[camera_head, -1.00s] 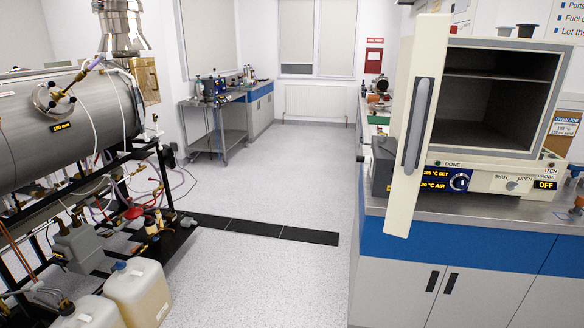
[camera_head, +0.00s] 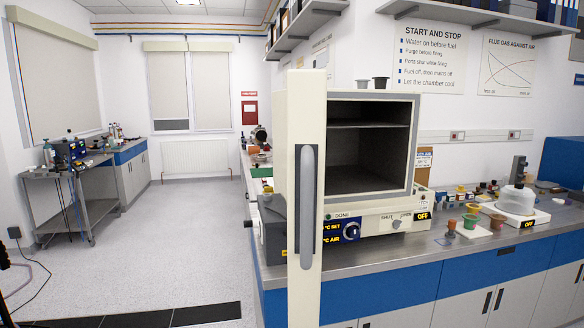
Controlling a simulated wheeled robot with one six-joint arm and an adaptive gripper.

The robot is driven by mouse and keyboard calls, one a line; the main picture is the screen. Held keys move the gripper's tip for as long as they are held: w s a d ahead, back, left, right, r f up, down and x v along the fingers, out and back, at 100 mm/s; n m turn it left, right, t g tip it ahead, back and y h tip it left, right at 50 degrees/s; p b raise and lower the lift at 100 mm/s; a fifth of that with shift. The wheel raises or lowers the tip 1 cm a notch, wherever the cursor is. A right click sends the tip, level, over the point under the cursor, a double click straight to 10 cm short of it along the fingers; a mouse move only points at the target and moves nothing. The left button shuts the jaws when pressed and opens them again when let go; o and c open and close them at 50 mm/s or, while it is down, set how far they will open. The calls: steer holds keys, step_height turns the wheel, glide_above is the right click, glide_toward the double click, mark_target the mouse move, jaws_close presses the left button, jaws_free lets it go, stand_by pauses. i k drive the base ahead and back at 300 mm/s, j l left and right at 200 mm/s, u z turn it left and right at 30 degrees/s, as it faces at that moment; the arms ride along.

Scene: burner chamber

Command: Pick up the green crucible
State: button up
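A small green cup (camera_head: 470,222), which looks like the green crucible, stands on the right-hand bench, to the right of the open oven. An orange-yellow cup (camera_head: 474,208) is close behind it, and a reddish-brown cup (camera_head: 498,222) stands to its right. A small brown piece (camera_head: 452,226) is to its left. They are small in the picture, so fine detail is hard to tell. My gripper is not in view.
The oven (camera_head: 370,150) stands on the bench with its door (camera_head: 307,270) swung open towards me.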

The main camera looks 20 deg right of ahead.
mark_target(470, 220)
steer(key=i+j+z, duration=0.15)
steer(key=i, duration=0.3)
steer(key=i+j+z, duration=0.1)
steer(key=i, duration=0.4)
steer(key=z, duration=1.4)
steer(key=i+l, duration=0.3)
steer(key=l, duration=0.15)
steer(key=i+l, duration=0.25)
steer(key=l, duration=0.2)
